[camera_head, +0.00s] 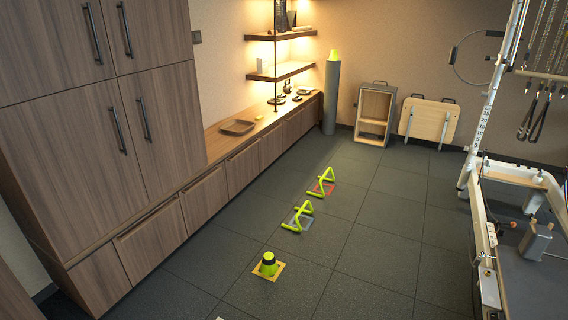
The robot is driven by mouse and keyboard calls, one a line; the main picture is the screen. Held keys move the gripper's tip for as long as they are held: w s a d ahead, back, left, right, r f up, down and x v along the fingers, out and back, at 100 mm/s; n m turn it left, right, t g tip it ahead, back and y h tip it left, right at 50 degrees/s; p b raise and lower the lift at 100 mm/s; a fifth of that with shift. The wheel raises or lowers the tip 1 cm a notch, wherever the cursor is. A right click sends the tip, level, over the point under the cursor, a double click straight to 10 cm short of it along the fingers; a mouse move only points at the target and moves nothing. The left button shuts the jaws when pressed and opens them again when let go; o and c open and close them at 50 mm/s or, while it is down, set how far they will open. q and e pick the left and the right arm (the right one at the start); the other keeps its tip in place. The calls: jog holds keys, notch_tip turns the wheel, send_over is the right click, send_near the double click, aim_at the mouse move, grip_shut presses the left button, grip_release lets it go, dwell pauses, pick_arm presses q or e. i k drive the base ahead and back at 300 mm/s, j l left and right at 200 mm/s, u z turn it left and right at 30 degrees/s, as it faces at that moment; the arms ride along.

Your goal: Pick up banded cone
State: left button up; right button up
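A banded cone (269,262), lime yellow with dark bands, stands upright on a flat orange-yellow square (279,273) on the floor, at the lower middle of the head view. Another small lime-yellow piece (333,56) sits on top of a tall grey cylinder (331,97) by the back wall; I cannot tell whether it is banded. Neither of my grippers shows in the head view.
Two lime-yellow hurdle frames (298,216) (322,182) stand on floor squares behind the cone. A long low cabinet (211,195) lines the left. The reformer (529,277) stands at right. A wooden box (375,114) is at the back. Tiled floor (370,265) between is clear.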

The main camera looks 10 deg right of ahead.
aim_at(269, 266)
jog(key=i+l+z, duration=0.25)
jog(key=i+z, duration=0.15)
jog(key=i, duration=0.5)
jog(key=i+j+z, duration=0.1)
jog(key=i+z, duration=0.25)
jog(key=i, duration=0.55)
